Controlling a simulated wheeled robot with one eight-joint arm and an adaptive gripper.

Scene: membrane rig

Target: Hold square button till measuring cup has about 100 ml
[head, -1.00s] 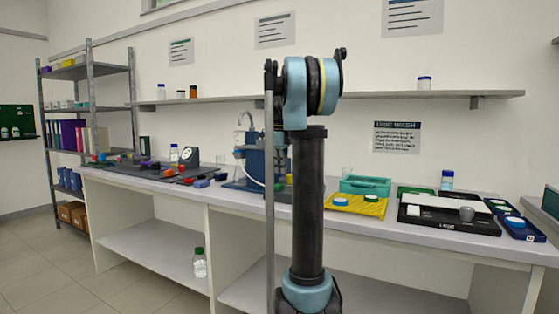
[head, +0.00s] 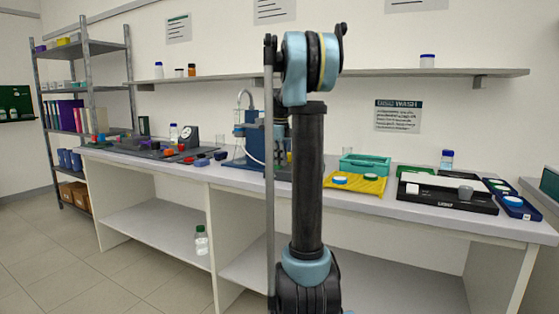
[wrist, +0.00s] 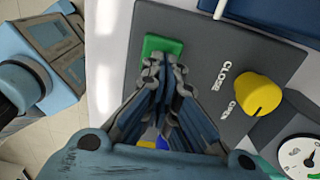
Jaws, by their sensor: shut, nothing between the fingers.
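The square button (wrist: 165,45) is green and sits on a dark grey panel (wrist: 205,30) in the wrist view. My gripper (wrist: 160,65) is shut and empty. Its fingertips overlap the button's lower edge in that view; I cannot tell whether they touch or press it. In the head view my arm hides the gripper and button. A blue rig (head: 251,140) with a curved pale tube stands left of my arm, partly hidden.
A yellow knob (wrist: 257,93) marked CLOSE and OPEN is right of the button, with a round gauge (wrist: 301,156) beyond. On the bench, a teal tray (head: 364,164), a yellow mat (head: 368,187) and a black stand (head: 447,198) lie right of my arm.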

